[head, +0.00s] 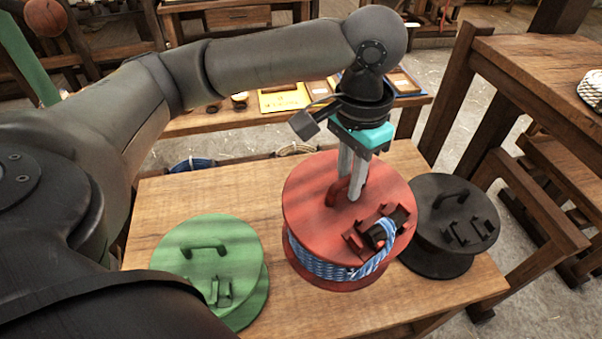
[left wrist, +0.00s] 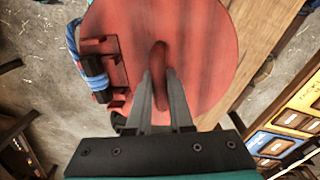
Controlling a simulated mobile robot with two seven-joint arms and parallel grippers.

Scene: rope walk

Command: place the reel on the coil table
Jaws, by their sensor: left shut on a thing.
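A red reel (head: 318,195) wound with blue and white rope (head: 318,261) is over the middle of a wooden table (head: 200,199) in the head view. My left gripper (head: 352,190) points down from above and is shut on the reel's red handle. In the left wrist view, the gripper (left wrist: 160,95) has the handle (left wrist: 159,66) between its fingers. The reel (left wrist: 207,50) looks roughly level; whether its base touches the table I cannot tell. A taller wooden table (head: 545,60) at the right bears a pale coil (head: 593,92), partly cut off. My right gripper is not in view.
A green reel (head: 222,252) stands left of the red one, and a black reel (head: 455,212) stands close at its right. A low bench (head: 220,119) with flat boxes (head: 284,98) lies behind. A wooden stool or bench (head: 540,200) stands at the right.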

